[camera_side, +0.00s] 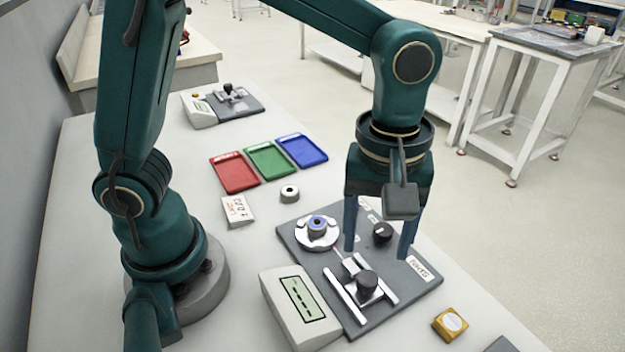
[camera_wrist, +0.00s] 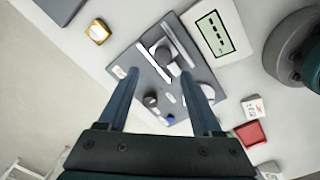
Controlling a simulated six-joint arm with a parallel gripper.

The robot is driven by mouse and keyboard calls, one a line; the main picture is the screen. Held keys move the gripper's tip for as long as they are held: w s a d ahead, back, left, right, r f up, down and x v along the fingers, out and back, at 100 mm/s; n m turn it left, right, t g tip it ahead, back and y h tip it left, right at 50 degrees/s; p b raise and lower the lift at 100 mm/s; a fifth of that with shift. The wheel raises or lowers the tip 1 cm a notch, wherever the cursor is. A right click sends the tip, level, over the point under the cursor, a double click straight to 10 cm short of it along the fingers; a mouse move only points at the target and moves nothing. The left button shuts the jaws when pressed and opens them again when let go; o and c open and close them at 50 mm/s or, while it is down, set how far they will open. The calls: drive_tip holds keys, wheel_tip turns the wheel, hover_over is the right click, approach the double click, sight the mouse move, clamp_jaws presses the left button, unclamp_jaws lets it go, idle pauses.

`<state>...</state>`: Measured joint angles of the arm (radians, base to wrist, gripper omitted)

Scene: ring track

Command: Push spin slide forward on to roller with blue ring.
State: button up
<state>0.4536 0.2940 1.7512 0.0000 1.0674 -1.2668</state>
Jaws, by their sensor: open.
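The slide (camera_side: 352,268) is a small light carriage with a black knob (camera_side: 367,283), between two white rails on a grey board (camera_side: 400,290). The knob also shows in the wrist view (camera_wrist: 163,51). The roller with the blue ring (camera_side: 317,228) stands upright on a round white disc (camera_side: 305,238) at the board's far left part, apart from the slide. In the wrist view my right finger partly covers the disc. My gripper (camera_side: 376,252) is open and empty, pointing down over the board, with its fingers spread above and behind the slide in the side view.
A display box (camera_side: 300,308) stands left of the board. A black dial (camera_side: 382,232) is on the board. A loose grey ring (camera_side: 289,193), a small sign (camera_side: 238,211), red (camera_side: 236,173), green (camera_side: 270,161) and blue (camera_side: 302,150) trays lie beyond. A yellow box (camera_side: 450,323) lies at right.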

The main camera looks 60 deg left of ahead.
sight(367, 277)
drive_tip(key=shift+s+d+f, duration=0.15)
drive_tip(key=shift+s+f, duration=0.05)
drive_tip(key=shift+f, duration=0.2)
drive_tip(key=shift+s+d+f, duration=0.1)
drive_tip(key=shift+s+f, duration=0.05)
drive_tip(key=shift+f, duration=2.4)
clamp_jaws()
drive_tip(key=shift+a, duration=0.1)
